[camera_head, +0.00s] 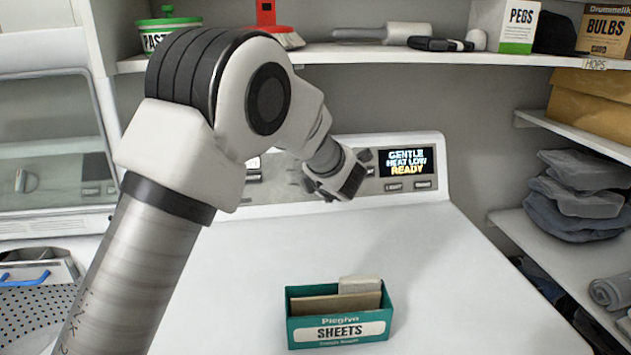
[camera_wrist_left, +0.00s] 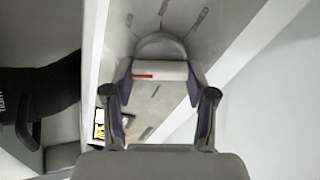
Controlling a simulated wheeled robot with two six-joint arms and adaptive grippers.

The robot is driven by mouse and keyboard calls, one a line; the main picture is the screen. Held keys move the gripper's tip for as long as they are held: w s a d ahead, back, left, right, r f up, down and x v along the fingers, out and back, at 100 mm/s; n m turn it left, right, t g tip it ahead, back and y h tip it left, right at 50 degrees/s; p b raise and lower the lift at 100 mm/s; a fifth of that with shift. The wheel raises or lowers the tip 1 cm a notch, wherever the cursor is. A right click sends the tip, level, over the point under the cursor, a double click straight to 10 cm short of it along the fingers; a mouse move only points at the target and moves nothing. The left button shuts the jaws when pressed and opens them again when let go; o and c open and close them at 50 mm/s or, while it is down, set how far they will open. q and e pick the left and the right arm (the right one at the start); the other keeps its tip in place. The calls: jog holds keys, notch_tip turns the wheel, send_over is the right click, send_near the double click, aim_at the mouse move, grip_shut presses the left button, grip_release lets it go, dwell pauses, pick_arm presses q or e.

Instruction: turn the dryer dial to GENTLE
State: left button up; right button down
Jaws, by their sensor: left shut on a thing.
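The dryer's control panel (camera_head: 440,180) stands at the back of its white top. Its lit display (camera_head: 406,162) reads GENTLE, HEAT LOW, READY. My left gripper (camera_head: 337,180) is at the panel, left of the display, and hides the dial in the head view. In the left wrist view the dial (camera_wrist_left: 160,46) is round and pale, with a white grip bar and a red mark. My left gripper (camera_wrist_left: 160,88) is shut on the dial's bar, a finger at each side. Labels around the dial are only partly legible. My right gripper is not in view.
A green SHEETS box (camera_head: 340,332) stands on the dryer top, in front of the panel. A shelf (camera_head: 430,57) above holds a PEGS box (camera_head: 517,27) and tools. Side shelves at right hold folded cloth (camera_head: 575,205). The dryer top right of the box is clear.

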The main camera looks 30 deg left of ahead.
pick_arm(q)
jog(key=shift+r, duration=0.3)
jog(key=o, duration=1.1)
jog(key=shift+w, duration=0.1)
jog(key=shift+o, duration=0.3)
jog(key=shift+w+a+f, duration=0.1)
jog(key=shift+a+f, duration=0.1)
jog(key=shift+f, duration=0.1)
jog(key=shift+d, duration=0.1)
jog(key=v, duration=1.2)
